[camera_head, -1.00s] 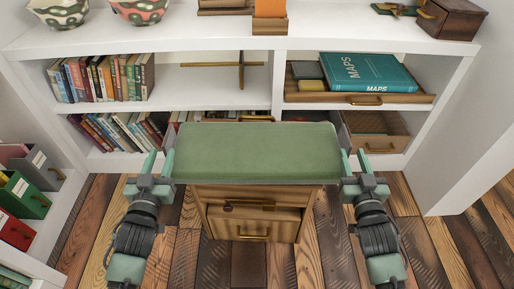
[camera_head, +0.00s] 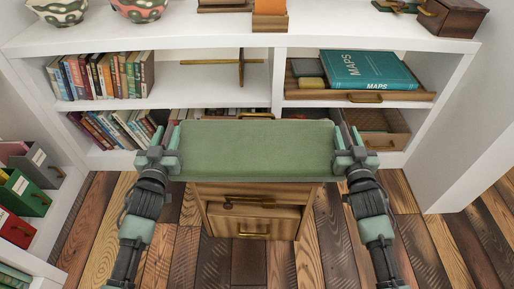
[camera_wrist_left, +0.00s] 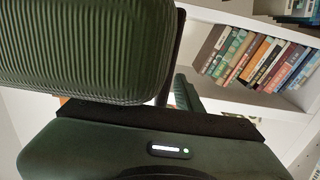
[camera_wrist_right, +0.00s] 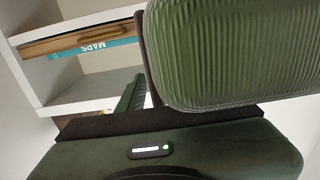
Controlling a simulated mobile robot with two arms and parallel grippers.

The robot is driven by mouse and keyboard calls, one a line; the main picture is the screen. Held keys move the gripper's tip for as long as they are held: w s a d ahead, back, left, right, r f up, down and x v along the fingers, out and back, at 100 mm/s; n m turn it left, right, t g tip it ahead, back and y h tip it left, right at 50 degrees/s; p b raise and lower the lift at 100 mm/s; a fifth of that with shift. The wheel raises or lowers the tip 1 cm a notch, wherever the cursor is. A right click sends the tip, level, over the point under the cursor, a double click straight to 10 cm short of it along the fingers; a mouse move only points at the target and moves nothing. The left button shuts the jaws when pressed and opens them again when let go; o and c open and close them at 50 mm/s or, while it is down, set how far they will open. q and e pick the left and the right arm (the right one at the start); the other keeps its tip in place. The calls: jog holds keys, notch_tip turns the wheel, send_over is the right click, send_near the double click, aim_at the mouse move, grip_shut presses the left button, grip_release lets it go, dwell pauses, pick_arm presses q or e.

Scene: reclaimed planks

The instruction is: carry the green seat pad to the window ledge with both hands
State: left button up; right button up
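The green seat pad (camera_head: 257,148) is a wide flat cushion lying level over a wooden drawer unit, overhanging it at both sides. My left gripper (camera_head: 173,142) is at its left edge and my right gripper (camera_head: 342,142) at its right edge. The pad's ribbed side fills the upper left of the left wrist view (camera_wrist_left: 85,50) and the upper right of the right wrist view (camera_wrist_right: 240,50). It hides part of the fingers in both wrist views, so I cannot tell how closed they are. I cannot make out the window ledge.
The drawer unit (camera_head: 253,222) stands under the pad. Behind it is a white shelf (camera_head: 230,42) with books (camera_head: 105,77), a teal MAPS book (camera_head: 368,70) and bowls on top. A side shelf with file boxes (camera_head: 20,195) is at left. The plank floor (camera_head: 430,240) is clear at right.

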pick_arm(q)
jog(key=shift+c, duration=0.3)
pick_arm(e)
jog(key=shift+c, duration=0.3)
pick_arm(q)
grip_shut()
pick_arm(e)
grip_shut()
dwell(0.4)
pick_arm(q)
jog(key=shift+r, duration=0.2)
pick_arm(e)
jog(key=shift+r, duration=0.25)
